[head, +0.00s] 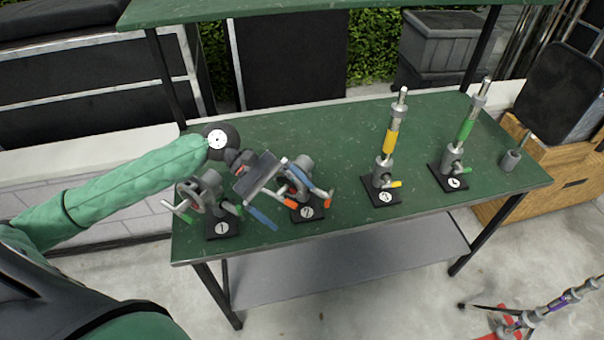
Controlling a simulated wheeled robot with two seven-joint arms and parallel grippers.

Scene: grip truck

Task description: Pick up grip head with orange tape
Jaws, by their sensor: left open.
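The grip head with orange tape (301,182) stands on a black base on the green table, left of the table's middle. It is grey, with orange-marked handles low on both sides. My right gripper is not in view.
A grip head with green tape (208,192) stands just left, under my left wrist. A yellow-taped pin (389,143) and a green-taped pin (465,130) stand upright to the right. The green table (340,145) is clear behind the orange head. An upper shelf (230,10) crosses above.

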